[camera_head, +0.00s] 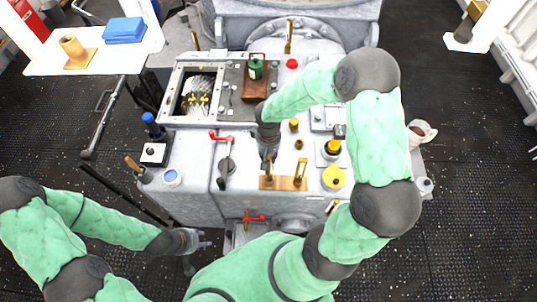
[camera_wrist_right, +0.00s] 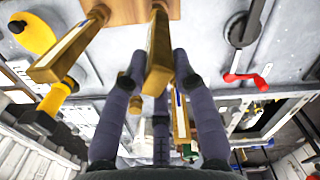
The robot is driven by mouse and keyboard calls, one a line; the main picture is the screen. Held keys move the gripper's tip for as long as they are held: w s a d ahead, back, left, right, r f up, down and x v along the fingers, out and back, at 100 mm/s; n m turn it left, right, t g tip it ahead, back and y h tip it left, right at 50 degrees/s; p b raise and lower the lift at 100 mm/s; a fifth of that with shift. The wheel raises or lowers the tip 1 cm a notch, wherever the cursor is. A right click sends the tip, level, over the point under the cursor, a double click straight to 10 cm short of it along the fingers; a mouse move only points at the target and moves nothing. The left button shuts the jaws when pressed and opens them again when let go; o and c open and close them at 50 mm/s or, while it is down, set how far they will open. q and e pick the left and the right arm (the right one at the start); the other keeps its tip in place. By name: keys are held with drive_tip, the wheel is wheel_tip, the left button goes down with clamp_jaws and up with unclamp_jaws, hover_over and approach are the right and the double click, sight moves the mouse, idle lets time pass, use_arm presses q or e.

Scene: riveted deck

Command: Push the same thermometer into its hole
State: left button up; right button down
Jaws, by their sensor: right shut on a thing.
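A brass-framed thermometer (camera_wrist_right: 158,55) is between the fingertips of my right gripper (camera_wrist_right: 158,72) in the right wrist view. Its far end meets the wooden block (camera_wrist_right: 125,10); how deep it sits in its hole I cannot tell. A second thermometer (camera_wrist_right: 68,50) stands in the same block, apart from the fingers. In the head view the block (camera_head: 284,184) lies near the deck's front edge, with the second thermometer (camera_head: 300,171) at its right. My right gripper (camera_head: 268,160) is shut at the block's left end. My left gripper (camera_head: 203,240) is open and empty, off the front left edge.
A red-handled lever (camera_head: 224,160) stands left of the block, and a yellow round cap (camera_head: 333,178) stands close on its right. A red valve handle (camera_head: 254,217) is below the front edge. More brass thermometers, one of them here (camera_head: 289,36), stand at the back.

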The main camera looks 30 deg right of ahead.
drive_tip(key=shift+f+b, duration=0.95)
drive_tip(key=shift+f, duration=0.05)
drive_tip(key=c, duration=0.9)
unclamp_jaws()
wheel_tip(320, 180, up, 12)
drive_tip(key=s+a+f+y+b, duration=0.1)
drive_tip(key=s+a+f, duration=0.3)
drive_tip(key=f, duration=0.6)
drive_tip(key=s+a+f+m+y+b, duration=0.1)
drive_tip(key=s+a+f+b, duration=0.2)
drive_tip(key=f, duration=0.8)
drive_tip(key=s+a+f+y+b, duration=0.2)
drive_tip(key=s+a+f, duration=0.3)
drive_tip(key=f, duration=0.6)
drive_tip(key=a+b, duration=0.1)
drive_tip(key=a, duration=0.1)
drive_tip(key=shift+a+f+t, duration=0.25)
drive_tip(key=shift+a+t, duration=0.05)
